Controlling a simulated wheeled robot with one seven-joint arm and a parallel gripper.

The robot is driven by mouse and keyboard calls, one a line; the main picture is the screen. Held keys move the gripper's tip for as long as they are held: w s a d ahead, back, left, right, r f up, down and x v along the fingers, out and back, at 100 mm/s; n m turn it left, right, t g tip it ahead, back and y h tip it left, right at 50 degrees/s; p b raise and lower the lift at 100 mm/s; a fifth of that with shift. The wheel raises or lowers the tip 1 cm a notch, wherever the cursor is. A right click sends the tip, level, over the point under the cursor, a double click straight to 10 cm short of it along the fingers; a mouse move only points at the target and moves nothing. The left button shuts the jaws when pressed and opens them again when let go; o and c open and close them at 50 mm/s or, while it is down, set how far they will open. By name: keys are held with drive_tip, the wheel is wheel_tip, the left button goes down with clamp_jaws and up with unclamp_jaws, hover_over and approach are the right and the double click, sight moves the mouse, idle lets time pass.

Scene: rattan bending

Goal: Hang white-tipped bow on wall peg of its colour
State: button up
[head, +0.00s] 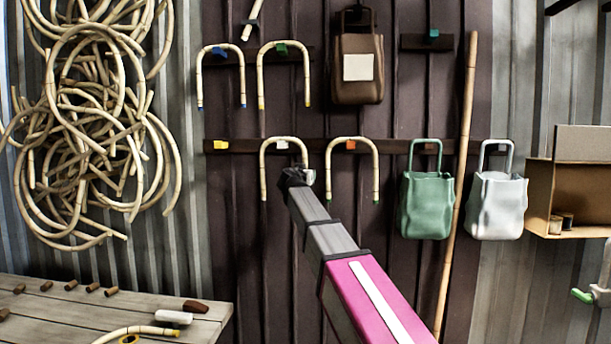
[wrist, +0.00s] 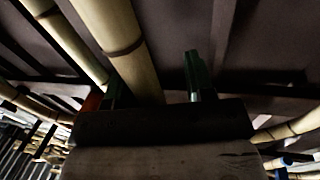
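A pale rattan bow (head: 264,170), an upside-down U, hangs over the white peg (head: 282,145) on the lower dark rail. Its left tip looks pale; its right end is hidden behind my gripper. My gripper (head: 298,178) is at the bow's right leg. In the wrist view my gripper (wrist: 155,85) has its two green-dark fingers apart. A thick rattan rod (wrist: 128,55) passes between them, close to the left finger, with a gap to the right finger. A second rod (wrist: 68,40) runs outside the left finger.
More bows hang on the blue peg (head: 219,52), green peg (head: 282,49) and orange peg (head: 351,145). The yellow peg (head: 220,145) is bare. A brown bag (head: 350,92), green bag (head: 427,205) and white bag (head: 497,205) hang nearby. A pole (head: 457,190) leans right of my arm.

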idle(0.3)
drive_tip(key=v, duration=1.1)
drive_tip(key=s, duration=0.9)
drive_tip(key=shift+a, duration=0.4)
idle(0.4)
